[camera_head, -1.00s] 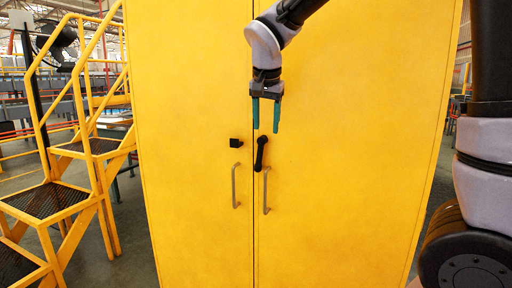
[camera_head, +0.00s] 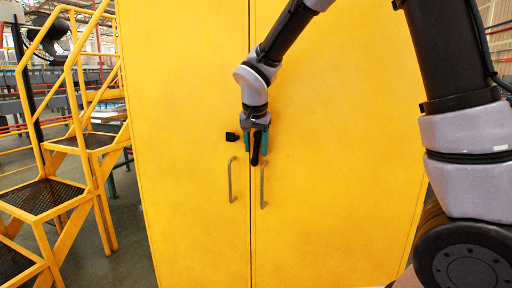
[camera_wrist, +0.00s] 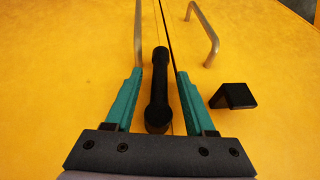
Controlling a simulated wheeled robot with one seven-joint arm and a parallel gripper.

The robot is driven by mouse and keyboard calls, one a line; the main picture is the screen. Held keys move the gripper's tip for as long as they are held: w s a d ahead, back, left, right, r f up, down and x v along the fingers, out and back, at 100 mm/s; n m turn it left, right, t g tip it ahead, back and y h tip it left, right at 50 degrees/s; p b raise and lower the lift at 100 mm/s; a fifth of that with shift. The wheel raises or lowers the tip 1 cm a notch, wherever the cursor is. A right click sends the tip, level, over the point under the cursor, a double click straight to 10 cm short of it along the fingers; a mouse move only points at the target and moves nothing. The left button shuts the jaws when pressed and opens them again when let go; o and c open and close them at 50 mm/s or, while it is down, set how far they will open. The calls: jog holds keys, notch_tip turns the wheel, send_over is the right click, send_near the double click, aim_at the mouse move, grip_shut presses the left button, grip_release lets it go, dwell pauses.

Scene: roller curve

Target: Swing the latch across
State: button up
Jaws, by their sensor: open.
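The latch is a black bar with rounded ends on the right door of the yellow cabinet. In the wrist view the latch (camera_wrist: 158,90) lies lengthwise between the two teal fingers of my gripper (camera_wrist: 158,78), with a gap on each side. In the head view the latch (camera_head: 256,150) hangs upright, its upper part partly hidden by my gripper (camera_head: 257,146). My gripper is open and points down along the door front. A black catch (camera_head: 232,137) sits on the left door, left of the latch; it also shows in the wrist view (camera_wrist: 234,95).
The cabinet (camera_head: 340,190) has two bar handles, a left handle (camera_head: 231,180) and a right handle (camera_head: 263,184), just below the latch. A yellow step ladder (camera_head: 75,150) stands to the left. The door fronts around are clear.

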grip_shut()
jog(key=shift+w+r, duration=0.15)
jog(key=shift+r, duration=0.05)
dwell(1.2)
